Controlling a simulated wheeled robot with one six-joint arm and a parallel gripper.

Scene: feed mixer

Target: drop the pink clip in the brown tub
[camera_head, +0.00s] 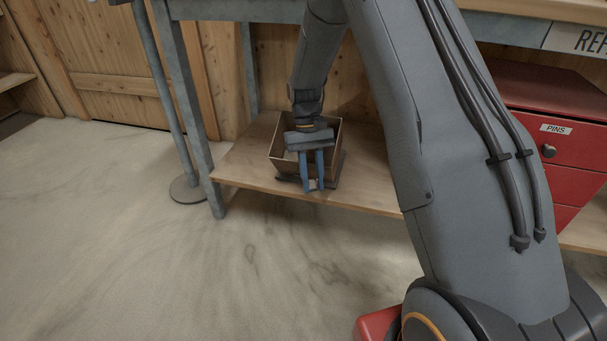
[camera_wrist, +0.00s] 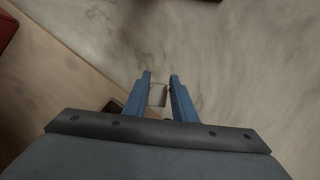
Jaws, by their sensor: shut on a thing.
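My gripper (camera_head: 313,187) has two blue fingers pointing down, and they are shut on a small pale thing, likely the clip. In the wrist view my gripper (camera_wrist: 160,77) holds this pale, greyish clip (camera_wrist: 158,96) between the fingertips; its pink colour is hard to tell. The brown tub (camera_head: 279,158) is an open box on the low wooden shelf. My gripper is in front of the tub in the head view and covers part of it. A dark brown corner, probably of the tub, shows beside the left finger in the wrist view (camera_wrist: 113,105).
The low wooden shelf (camera_head: 245,165) sits under a bench with grey metal legs (camera_head: 186,100). A red drawer cabinet (camera_head: 570,145) labelled PINS stands at the right. The pale floor (camera_head: 130,240) in front is clear. A round post foot (camera_head: 187,189) stands at the left.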

